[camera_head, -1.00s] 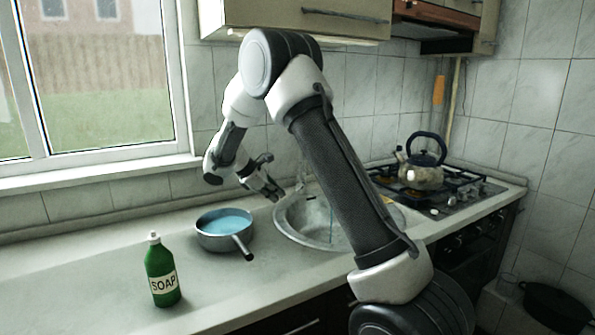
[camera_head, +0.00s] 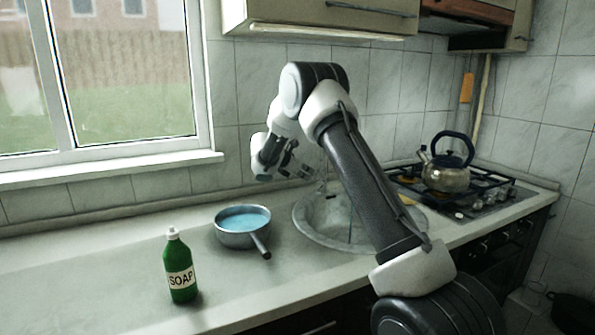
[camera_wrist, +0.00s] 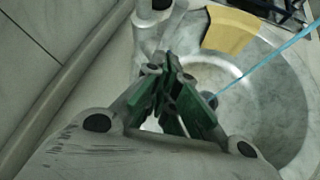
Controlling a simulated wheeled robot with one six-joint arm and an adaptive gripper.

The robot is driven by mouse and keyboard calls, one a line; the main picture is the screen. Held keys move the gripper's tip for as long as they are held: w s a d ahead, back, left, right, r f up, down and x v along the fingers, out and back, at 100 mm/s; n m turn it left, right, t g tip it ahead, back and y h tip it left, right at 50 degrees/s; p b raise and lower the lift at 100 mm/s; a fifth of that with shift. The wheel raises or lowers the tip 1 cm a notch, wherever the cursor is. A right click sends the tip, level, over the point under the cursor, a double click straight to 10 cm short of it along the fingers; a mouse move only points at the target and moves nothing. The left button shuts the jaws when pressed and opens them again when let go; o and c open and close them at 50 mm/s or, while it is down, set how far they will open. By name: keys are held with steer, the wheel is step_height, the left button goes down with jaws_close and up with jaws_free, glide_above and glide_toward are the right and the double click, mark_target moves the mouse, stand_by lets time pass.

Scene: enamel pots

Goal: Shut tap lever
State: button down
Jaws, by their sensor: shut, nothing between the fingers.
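The tap (camera_wrist: 150,34) shows as a pale metal body with a dark end at the top of the wrist view, just beyond my fingertips. In the head view the tap (camera_head: 321,187) is small and partly hidden by my arm, so its lever is hard to make out. My gripper (camera_wrist: 168,64) is shut and empty, with its green fingers together, pointing at the tap's base. Whether they touch is unclear. In the head view my gripper (camera_head: 311,175) is at the sink's back left. A thin blue stream (camera_wrist: 262,64) crosses above the round metal sink (camera_wrist: 285,120).
A grey pan (camera_head: 240,238) with blue contents stands left of the sink, its handle toward the front. A green soap bottle (camera_head: 180,268) stands farther left. A kettle (camera_head: 446,177) sits on the hob at right. A tan piece (camera_wrist: 230,30) lies at the sink rim.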

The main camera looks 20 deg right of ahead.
mark_target(321, 170)
steer(key=shift+w+d+r, duration=0.15)
steer(key=shift+d+r, duration=0.05)
steer(key=shift+d, duration=0.5)
steer(key=shift+w+d+r, duration=0.1)
steer(key=shift+d+r, duration=0.1)
steer(key=shift+d, duration=0.5)
steer(key=shift+w+d+r, duration=0.3)
steer(key=shift+w, duration=0.2)
steer(key=shift+w+d+r, duration=0.3)
steer(key=shift+w, duration=0.15)
steer(key=shift+r, duration=0.15)
